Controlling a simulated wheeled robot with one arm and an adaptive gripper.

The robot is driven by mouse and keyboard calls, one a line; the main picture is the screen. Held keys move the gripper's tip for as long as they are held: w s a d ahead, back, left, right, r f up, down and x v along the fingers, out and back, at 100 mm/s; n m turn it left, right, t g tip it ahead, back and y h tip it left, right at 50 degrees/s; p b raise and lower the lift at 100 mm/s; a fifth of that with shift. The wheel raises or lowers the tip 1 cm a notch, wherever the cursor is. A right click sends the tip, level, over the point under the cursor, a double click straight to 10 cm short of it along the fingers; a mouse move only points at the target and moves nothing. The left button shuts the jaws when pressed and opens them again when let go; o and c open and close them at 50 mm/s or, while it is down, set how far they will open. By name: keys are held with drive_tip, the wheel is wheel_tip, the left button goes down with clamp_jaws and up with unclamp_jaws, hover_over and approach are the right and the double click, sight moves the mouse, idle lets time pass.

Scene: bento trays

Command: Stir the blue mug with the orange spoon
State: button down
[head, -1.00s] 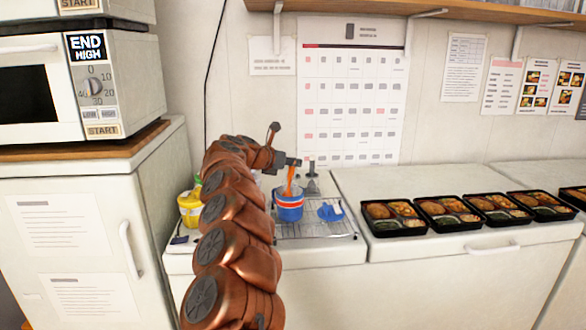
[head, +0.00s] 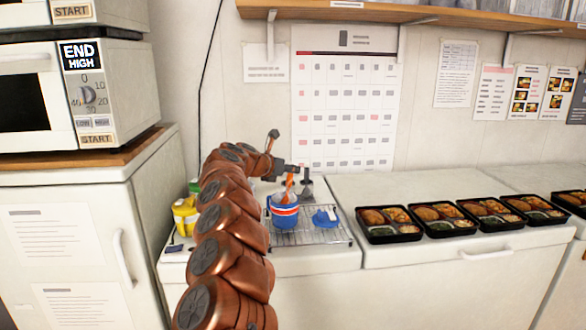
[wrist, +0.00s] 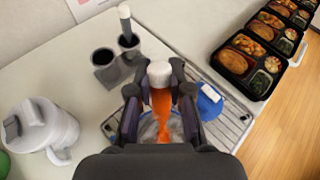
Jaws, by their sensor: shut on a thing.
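The blue mug (head: 285,216), with a red and white band, stands on a wire rack in the head view. My gripper (head: 297,169) is just above it. In the wrist view my gripper (wrist: 160,105) is shut on the orange spoon (wrist: 161,110), which has a pale end at the top. The spoon points down into the mug's opening, and it also shows in the head view (head: 290,188). In the wrist view the fingers hide most of the mug, and I cannot tell how deep the spoon's tip sits.
The wire rack (head: 338,236) also holds a small blue item (head: 325,217) right of the mug. A grey holder (wrist: 112,68) and a white lidded jug (wrist: 42,130) stand close by. Several bento trays (head: 390,223) line the right counter. A yellow container (head: 184,215) is at left.

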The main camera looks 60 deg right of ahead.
drive_tip(key=shift+r, duration=0.1)
idle(0.3)
wheel_tip(320, 180, up, 6)
drive_tip(key=d+p, duration=0.2)
drive_tip(key=p, duration=0.7)
drive_tip(key=shift+w+d+p, duration=0.15)
drive_tip(key=shift+w+p, duration=0.05)
drive_tip(key=shift+p, duration=0.2)
idle(0.5)
drive_tip(key=shift+r+p, duration=1.7)
drive_tip(key=shift+r, duration=0.65)
